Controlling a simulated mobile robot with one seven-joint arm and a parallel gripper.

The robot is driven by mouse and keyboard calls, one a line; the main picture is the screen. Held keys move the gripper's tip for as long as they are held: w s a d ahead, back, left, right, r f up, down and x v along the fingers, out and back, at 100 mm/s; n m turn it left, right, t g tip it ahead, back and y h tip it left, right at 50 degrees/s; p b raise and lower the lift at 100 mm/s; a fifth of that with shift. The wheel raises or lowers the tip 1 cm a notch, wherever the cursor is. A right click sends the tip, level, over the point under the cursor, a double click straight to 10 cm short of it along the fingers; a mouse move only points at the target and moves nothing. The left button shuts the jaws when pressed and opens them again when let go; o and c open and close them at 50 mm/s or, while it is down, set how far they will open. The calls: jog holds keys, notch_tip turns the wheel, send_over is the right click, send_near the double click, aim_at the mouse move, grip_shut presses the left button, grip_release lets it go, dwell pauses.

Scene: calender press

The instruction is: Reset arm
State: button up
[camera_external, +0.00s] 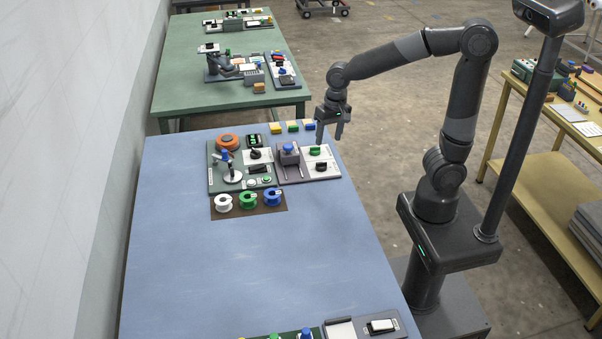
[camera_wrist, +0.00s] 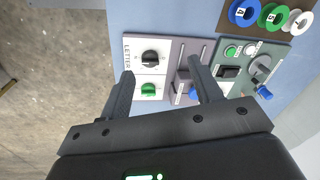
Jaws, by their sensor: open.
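My gripper (camera_external: 330,137) hangs in the air, fingers pointing down, near the right edge of the blue table (camera_external: 260,265). It is open and empty. In the wrist view its two fingers (camera_wrist: 160,68) stand apart over the grey panel marked LETTER (camera_wrist: 130,45). A black knob (camera_wrist: 149,57) and a green knob (camera_wrist: 149,89) on that panel show between the fingers. The same green knob (camera_external: 315,151) and black knob (camera_external: 321,166) are below the gripper in the external view. Nothing visible touches the fingers.
A darker panel (camera_external: 215,182) with a lever and buttons sits left of the LETTER panel. White (camera_external: 223,202), green (camera_external: 248,200) and blue (camera_external: 272,197) spools stand in front of it. The table's middle is clear.

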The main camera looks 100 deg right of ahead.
jog(key=s+a+r+n+t, duration=0.2)
jog(key=s+a+r+n, duration=0.1)
jog(key=s+a+n, duration=0.2)
jog(key=s+a+r+n+t, duration=0.2)
jog(key=a+n, duration=0.6)
jog(key=a, duration=0.4)
jog(key=s+r, duration=0.1)
jog(key=s, duration=0.1)
jog(key=shift+s+r+n, duration=0.25)
jog(key=shift+s+n, duration=0.1)
jog(key=shift+n, duration=0.05)
